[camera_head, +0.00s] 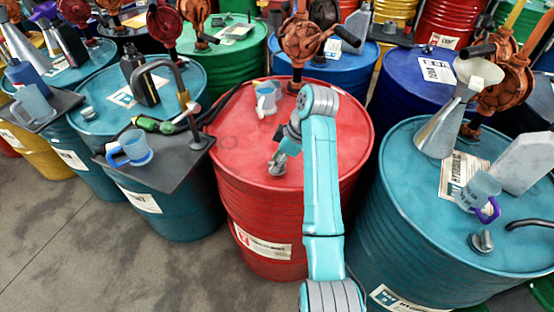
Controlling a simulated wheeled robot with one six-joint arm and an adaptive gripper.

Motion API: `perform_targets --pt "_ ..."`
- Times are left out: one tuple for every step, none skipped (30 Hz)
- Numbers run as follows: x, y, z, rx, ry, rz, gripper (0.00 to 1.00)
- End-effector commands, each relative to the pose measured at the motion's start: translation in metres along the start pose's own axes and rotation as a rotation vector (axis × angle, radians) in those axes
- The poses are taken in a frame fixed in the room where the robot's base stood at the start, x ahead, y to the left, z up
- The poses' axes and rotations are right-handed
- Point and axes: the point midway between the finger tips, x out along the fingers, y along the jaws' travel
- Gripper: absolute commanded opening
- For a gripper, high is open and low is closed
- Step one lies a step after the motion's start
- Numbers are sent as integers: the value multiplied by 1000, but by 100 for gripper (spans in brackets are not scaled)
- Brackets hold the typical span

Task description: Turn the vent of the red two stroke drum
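The red drum (235,130) stands in the middle of the camera_head view, with a white label (262,243) on its front; the label's text is too small to read surely. A small grey metal vent cap (277,165) sits on its lid, left of my arm. My turquoise arm reaches over the lid from below, and its wrist bends down to the left. My gripper (283,154) is at the wrist's lower end, right at the vent cap. The fingers are small and partly hidden, so I cannot tell whether they touch or grip the cap.
A pale mug (266,98) and a rusty hand pump (302,42) stand on the red lid's far side. A teal drum (405,190) on the right bears a metal funnel (440,125) and a mug (480,188). A dark tray (160,160) with a blue mug lies left. Bare floor shows lower left.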

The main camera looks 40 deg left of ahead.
Motion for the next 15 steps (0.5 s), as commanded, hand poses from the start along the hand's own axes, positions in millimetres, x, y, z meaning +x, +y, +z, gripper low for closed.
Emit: perform_targets --pt "0 0 0 0 0 0 19" --pt "0 0 0 0 0 0 12" --pt "0 0 0 0 0 0 2" --pt "0 0 0 0 0 0 0" --pt "0 0 0 0 0 0 0" --pt "0 0 0 0 0 0 0" --pt "0 0 0 0 0 0 0" --pt "0 0 0 0 0 0 0" --pt "0 0 0 1 0 0 0" --pt "0 0 0 2 0 1 0" --pt "0 0 0 4 0 2 0" --pt "0 0 0 8 0 3 0" --pt "0 0 0 12 0 5 0" --pt "0 0 0 18 0 8 0" --pt "0 0 0 28 0 12 0"
